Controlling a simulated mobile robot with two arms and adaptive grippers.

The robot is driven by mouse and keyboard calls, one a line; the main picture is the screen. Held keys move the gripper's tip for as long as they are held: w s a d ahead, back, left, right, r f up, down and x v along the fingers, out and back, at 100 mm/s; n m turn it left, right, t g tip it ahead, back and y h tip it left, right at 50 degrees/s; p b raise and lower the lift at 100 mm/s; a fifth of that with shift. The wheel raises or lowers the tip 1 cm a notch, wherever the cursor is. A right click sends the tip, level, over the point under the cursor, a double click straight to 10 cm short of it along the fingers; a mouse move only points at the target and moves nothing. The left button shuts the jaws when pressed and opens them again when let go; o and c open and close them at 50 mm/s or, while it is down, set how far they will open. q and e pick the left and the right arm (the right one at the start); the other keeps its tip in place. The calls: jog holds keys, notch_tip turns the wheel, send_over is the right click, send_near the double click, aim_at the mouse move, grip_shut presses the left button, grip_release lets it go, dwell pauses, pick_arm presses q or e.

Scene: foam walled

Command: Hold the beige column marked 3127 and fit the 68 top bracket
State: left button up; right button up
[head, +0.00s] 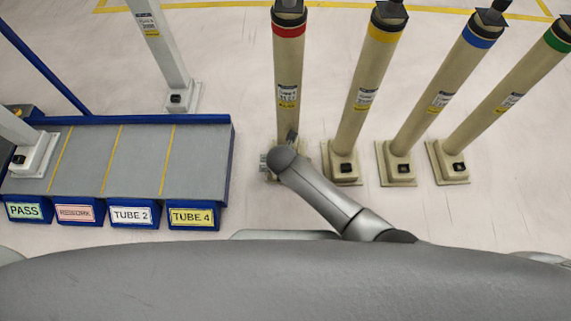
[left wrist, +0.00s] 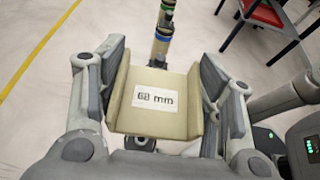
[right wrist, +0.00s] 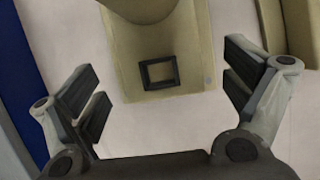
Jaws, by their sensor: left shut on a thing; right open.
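Several beige columns stand in a row in the head view, with red (head: 289,65), yellow (head: 371,75), blue (head: 456,75) and green (head: 528,75) bands. Their label numbers are too small to read, so I cannot tell which is 3127. My right gripper (head: 272,162) is low at the foot of the red-banded column. In the right wrist view its open fingers (right wrist: 168,105) are either side of a beige base (right wrist: 150,45) with a black square frame, apparently not touching it. My left gripper (left wrist: 158,95) is shut on a beige channel-shaped bracket (left wrist: 150,122) labelled "68 mm".
A grey rack (head: 140,155) with blue edges and labels PASS, TUBE 2 and TUBE 4 stands at left. Grey columns (head: 160,45) stand behind and on it. A red chair (left wrist: 262,20) shows in the left wrist view. Floor between rack and columns is clear.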

jog(key=shift+w+f, duration=0.15)
jog(key=shift+f, duration=0.25)
jog(key=shift+c, duration=0.3)
grip_shut()
pick_arm(q)
jog(key=shift+a+f+n+t+y, duration=0.15)
jog(key=shift+f+n+t, duration=0.35)
jog(key=shift+f, duration=0.9)
jog(key=shift+a+f+n+t+y, duration=0.15)
jog(key=shift+f+n+t, duration=0.3)
jog(key=shift+f, duration=0.95)
jog(key=shift+d, duration=0.1)
